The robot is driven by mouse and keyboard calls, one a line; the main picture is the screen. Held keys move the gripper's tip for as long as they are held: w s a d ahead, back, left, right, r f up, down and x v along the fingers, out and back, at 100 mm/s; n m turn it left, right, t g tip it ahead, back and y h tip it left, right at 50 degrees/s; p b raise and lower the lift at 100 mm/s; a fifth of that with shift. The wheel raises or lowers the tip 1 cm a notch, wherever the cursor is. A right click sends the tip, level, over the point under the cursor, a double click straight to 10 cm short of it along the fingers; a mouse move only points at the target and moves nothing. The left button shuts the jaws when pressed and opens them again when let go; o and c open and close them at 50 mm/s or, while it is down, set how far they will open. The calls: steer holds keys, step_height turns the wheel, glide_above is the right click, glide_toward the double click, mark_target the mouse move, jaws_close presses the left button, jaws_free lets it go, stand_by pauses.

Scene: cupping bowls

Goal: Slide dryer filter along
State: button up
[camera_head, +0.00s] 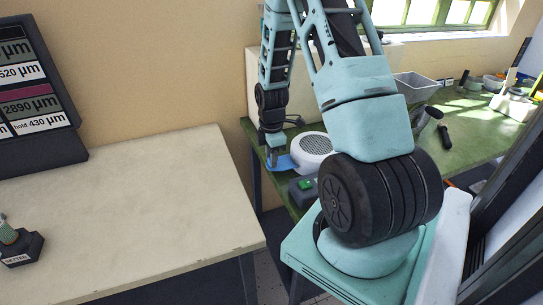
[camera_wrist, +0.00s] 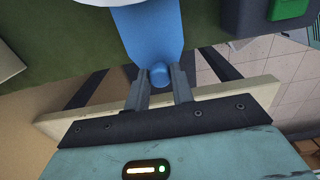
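A blue flat piece, which I take for the dryer filter (camera_wrist: 148,35), juts out from a white round unit with a grey grille (camera_head: 316,143) on the green bench. Its near end carries a small round blue knob (camera_wrist: 159,75). In the head view the blue piece (camera_head: 283,163) shows beside the unit, partly behind my gripper (camera_head: 273,159). In the wrist view my gripper (camera_wrist: 160,76) has one finger on each side of the knob, with no clear gap to either finger. The far end of the blue piece is hidden at the unit.
A dark box with a green button (camera_head: 305,185) stands just in front of the white unit. A cream table (camera_head: 130,215) is at the left, with a gap before the green bench (camera_head: 460,130). A grey bin (camera_head: 416,86) stands farther back.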

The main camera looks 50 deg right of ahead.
mark_target(282, 163)
steer(key=shift+d+r, duration=0.1)
steer(key=shift+r, duration=0.05)
steer(key=shift+s+d+p, duration=0.2)
steer(key=shift+s+d, duration=0.25)
steer(key=shift+d, duration=0.3)
steer(key=shift+s+d+p, duration=0.15)
steer(key=shift+s+d, duration=0.25)
steer(key=shift+d, duration=0.35)
steer(key=o, duration=1)
steer(key=shift+a, duration=0.1)
step_height(282, 163, up, 18)
steer(key=b, duration=0.2)
steer(key=shift+f, duration=0.25)
steer(key=shift+a, duration=0.1)
